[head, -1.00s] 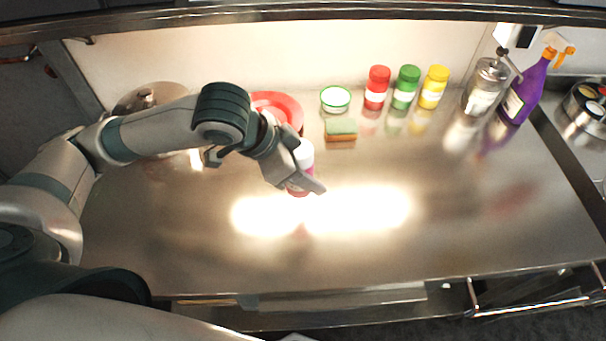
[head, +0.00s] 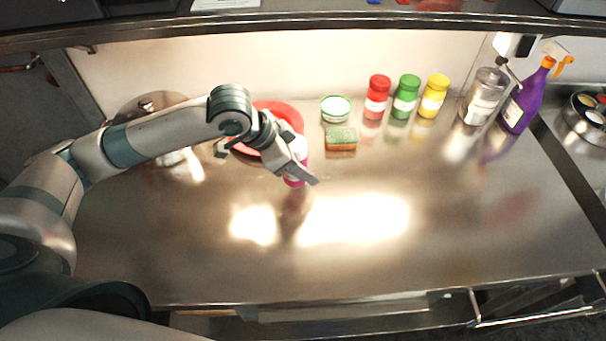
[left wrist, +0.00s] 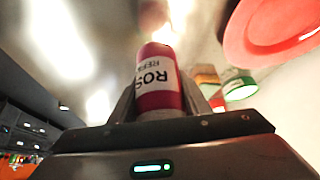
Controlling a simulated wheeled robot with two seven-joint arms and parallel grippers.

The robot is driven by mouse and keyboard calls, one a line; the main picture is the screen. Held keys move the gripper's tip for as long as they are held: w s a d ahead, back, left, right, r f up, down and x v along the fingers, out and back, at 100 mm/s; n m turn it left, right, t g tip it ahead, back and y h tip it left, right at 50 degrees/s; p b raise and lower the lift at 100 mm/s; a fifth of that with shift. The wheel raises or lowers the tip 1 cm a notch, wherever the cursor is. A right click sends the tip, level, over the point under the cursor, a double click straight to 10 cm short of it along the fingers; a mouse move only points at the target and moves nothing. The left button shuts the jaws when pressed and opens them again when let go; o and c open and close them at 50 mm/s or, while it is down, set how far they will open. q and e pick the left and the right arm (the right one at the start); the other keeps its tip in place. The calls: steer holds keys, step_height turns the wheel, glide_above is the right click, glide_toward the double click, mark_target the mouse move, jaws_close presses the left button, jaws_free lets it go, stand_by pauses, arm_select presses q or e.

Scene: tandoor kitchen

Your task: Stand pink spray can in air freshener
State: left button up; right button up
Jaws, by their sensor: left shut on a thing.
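The pink spray can (head: 295,182) has a white label and is gripped by my left gripper (head: 304,172), over the middle-left of the steel counter. In the left wrist view the can (left wrist: 157,78) sits between both fingers, its label reading "ROS" and "REFI". The can's lower end seems to be above the counter; the fingers hide part of its side. I cannot make out an air freshener holder in either view. My right gripper is not in view.
Red (head: 377,97), green (head: 405,97) and yellow (head: 433,96) jars, a pump bottle (head: 483,98) and a purple spray bottle (head: 522,105) stand back right. The front counter is clear.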

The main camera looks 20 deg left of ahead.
arm_select(q)
steer(key=shift+f, duration=0.1)
step_height(320, 180, down, 3)
steer(key=shift+r+p, duration=0.2)
steer(key=shift+p, duration=0.35)
steer(key=shift+f, duration=0.6)
steer(key=shift+f, duration=0.1)
steer(key=o, duration=1.2)
